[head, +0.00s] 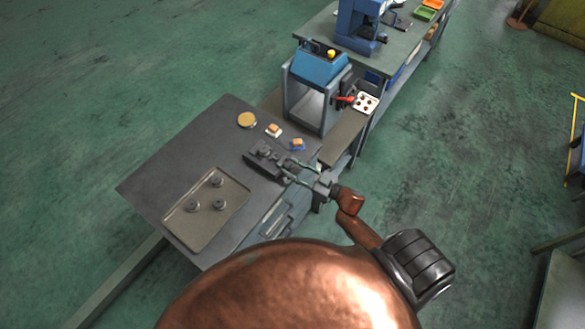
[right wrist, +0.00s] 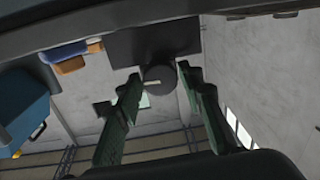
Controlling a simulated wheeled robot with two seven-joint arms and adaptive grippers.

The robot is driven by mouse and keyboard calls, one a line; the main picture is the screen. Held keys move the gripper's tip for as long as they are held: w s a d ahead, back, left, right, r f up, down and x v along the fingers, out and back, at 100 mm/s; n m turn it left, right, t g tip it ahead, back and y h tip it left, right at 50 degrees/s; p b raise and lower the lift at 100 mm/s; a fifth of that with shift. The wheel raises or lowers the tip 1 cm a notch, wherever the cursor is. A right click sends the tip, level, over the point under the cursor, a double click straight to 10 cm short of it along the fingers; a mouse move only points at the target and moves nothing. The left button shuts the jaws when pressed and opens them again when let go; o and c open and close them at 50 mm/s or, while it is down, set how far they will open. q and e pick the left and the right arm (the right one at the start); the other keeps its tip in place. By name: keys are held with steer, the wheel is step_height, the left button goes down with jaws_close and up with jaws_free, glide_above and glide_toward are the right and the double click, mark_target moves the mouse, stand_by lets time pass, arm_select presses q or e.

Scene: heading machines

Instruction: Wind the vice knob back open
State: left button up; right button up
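The dark grey vice (head: 262,157) sits on the workbench near its right edge. My right gripper (head: 289,168) reaches in from the right at the vice's near right end. In the right wrist view the round dark vice knob (right wrist: 159,79) faces the camera, with the vice body (right wrist: 150,42) behind it. The two fingers of my right gripper (right wrist: 160,75) stand open, one on each side of the knob. Thin gaps seem to show beside it; contact is hard to tell. In the head view the gripper hides the knob. My left gripper is not in view.
A tray (head: 238,192) with several dark round parts lies on the workbench (head: 150,185). A yellow disc (head: 247,120) and two small blocks on a white (head: 274,133) and a blue base (head: 297,147) lie behind the vice. A blue-topped machine (head: 320,68) stands beyond.

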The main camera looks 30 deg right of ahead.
steer(key=c, duration=0.7)
steer(key=shift+n, duration=0.3)
steer(key=shift+c, duration=0.2)
steer(key=n, duration=0.3)
steer(key=shift+n+b, duration=0.3)
steer(key=n+b, duration=0.1)
steer(key=n, duration=0.3)
steer(key=shift+a, duration=0.1)
steer(key=n+b, duration=0.2)
steer(key=n, duration=0.2)
steer(key=shift+f+n+h, duration=0.1)
steer(key=shift+n+h, duration=0.3)
steer(key=n+b, duration=0.3)
steer(key=n, duration=0.2)
steer(key=shift+h, duration=0.3)
steer(key=o, duration=1.2)
steer(key=shift+c, duration=0.2)
